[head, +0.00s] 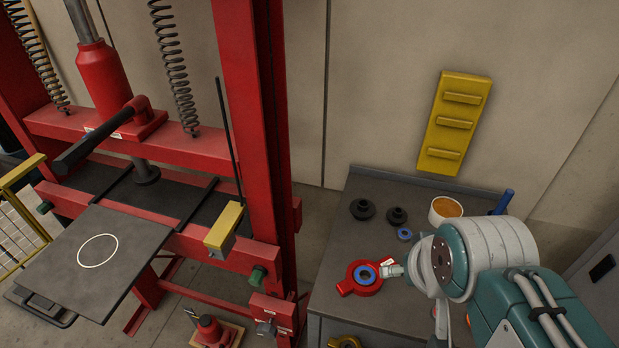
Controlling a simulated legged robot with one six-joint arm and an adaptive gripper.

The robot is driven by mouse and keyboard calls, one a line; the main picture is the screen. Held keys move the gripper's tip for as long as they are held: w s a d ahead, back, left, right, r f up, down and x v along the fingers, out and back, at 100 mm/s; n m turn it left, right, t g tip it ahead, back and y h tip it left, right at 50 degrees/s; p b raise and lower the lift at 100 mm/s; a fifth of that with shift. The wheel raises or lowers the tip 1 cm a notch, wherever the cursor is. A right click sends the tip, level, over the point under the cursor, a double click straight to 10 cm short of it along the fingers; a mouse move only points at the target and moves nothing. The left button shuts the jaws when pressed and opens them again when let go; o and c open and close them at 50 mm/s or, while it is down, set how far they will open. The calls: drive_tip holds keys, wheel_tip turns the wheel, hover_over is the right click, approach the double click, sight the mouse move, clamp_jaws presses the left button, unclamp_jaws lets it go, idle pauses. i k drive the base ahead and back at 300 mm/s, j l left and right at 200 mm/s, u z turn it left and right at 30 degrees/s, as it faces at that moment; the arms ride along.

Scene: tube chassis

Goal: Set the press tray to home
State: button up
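The press tray (62,262) is a flat dark grey plate with a white circle outline on it. It sticks out from the front of the red press (185,232) at the left of the head view, with a dark handle (40,306) at its near edge. My gripper (393,270) is far to the right of the tray, over the grey bench, beside a red ring-shaped part (359,279) with a blue ring in it. My wrist hides most of the gripper. I cannot tell whether its fingers are open or touch the red part.
Black round parts (362,209), a small blue ring (404,234) and a white cup (445,209) stand on the bench (328,250). A yellow rack (454,122) hangs on the wall. The press's right upright stands between bench and tray.

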sight(88, 270)
drive_tip(key=k+j+u, duration=0.15)
drive_tip(key=j+u, duration=0.3)
drive_tip(key=k+j+u, duration=0.1)
drive_tip(key=j+u, duration=0.85)
drive_tip(key=j, duration=0.15)
